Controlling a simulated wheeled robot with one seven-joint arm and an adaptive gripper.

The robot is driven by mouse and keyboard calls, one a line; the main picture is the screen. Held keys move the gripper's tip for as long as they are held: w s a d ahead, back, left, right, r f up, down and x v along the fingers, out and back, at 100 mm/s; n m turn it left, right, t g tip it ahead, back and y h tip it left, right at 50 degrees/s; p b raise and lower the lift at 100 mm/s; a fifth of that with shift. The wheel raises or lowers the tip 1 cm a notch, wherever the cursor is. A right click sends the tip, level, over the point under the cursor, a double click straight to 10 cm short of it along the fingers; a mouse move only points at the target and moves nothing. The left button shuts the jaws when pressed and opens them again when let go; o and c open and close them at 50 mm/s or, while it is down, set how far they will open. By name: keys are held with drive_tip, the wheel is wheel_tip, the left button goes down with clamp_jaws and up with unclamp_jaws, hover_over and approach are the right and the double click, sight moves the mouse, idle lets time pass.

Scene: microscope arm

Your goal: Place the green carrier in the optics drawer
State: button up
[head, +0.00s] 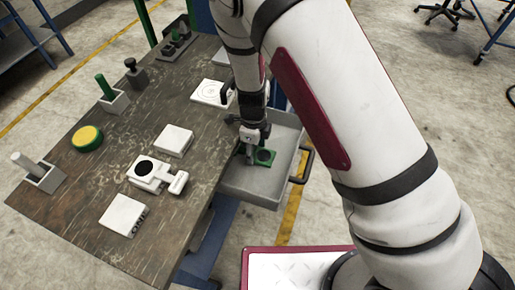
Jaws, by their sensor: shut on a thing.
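The green carrier (265,156) is a flat green piece with a round dark opening. It shows at or just above the floor of the open grey optics drawer (248,185), at the table's right side. I cannot tell whether it touches the drawer floor. My gripper (250,147) points down over the drawer and is shut on the left part of the carrier. The fingers hide that part, and my arm hides some of the drawer's far end.
The wooden table (100,185) holds white blocks (174,140), a white device with a black disc (155,172), a yellow-green round piece (87,138) and handles in grey holders (38,173). The drawer's dark handle (303,165) sticks out to the right.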

drive_tip(key=shift+f, duration=0.1)
drive_tip(key=o, duration=1.2)
